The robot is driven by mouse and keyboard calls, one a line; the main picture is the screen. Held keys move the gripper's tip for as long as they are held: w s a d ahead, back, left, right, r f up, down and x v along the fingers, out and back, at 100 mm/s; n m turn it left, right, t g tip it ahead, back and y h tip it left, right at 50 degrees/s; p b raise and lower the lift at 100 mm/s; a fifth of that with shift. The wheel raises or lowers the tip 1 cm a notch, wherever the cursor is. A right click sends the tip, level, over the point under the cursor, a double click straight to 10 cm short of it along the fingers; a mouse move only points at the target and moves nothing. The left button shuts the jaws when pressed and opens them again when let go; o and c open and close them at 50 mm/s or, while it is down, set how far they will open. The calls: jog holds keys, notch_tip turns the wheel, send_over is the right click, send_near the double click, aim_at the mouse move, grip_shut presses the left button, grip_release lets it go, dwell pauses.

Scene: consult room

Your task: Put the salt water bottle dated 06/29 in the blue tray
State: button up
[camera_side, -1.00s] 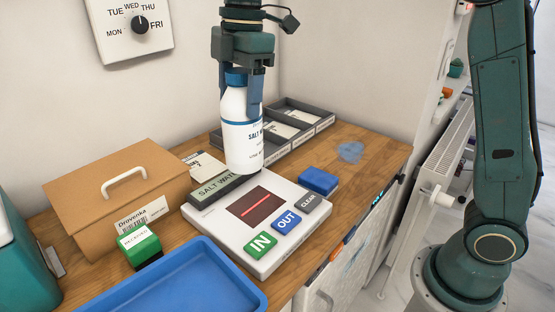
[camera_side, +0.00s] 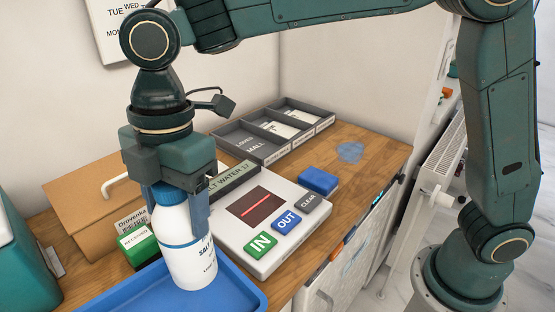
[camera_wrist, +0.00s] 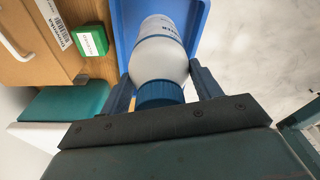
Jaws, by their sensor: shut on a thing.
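The salt water bottle (camera_side: 188,257) is white with a blue cap and a blue band, and part of its label shows in the side view. My gripper (camera_side: 181,205) is shut on it near the cap and holds it upright. The bottle is over the blue tray (camera_side: 245,291); I cannot tell whether its base touches the tray floor. In the wrist view the bottle (camera_wrist: 160,52) lies between the two fingers (camera_wrist: 160,92), with the tray (camera_wrist: 126,20) beyond it. The date is not readable in these frames.
A white scanner device (camera_side: 236,232) with IN, OUT and CLEAR buttons stands right of the bottle. A cardboard box (camera_side: 85,200) and a green stamp (camera_side: 139,246) are at left. A blue block (camera_side: 319,180) and a grey divided tray (camera_side: 248,146) are behind.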

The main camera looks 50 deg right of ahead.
aim_at(186, 250)
jog(key=shift+s+a, duration=0.15)
jog(key=shift+a, duration=0.1)
jog(key=shift+f, duration=4.2)
jog(key=o, duration=1.8)
jog(key=shift+o, duration=0.2)
jog(key=r, duration=0.3)
jog(key=d+r, duration=0.1)
jog(key=r, duration=0.7)
jog(key=shift+d, duration=0.15)
jog(key=shift+d+r, duration=0.1)
jog(key=shift+r, duration=0.5)
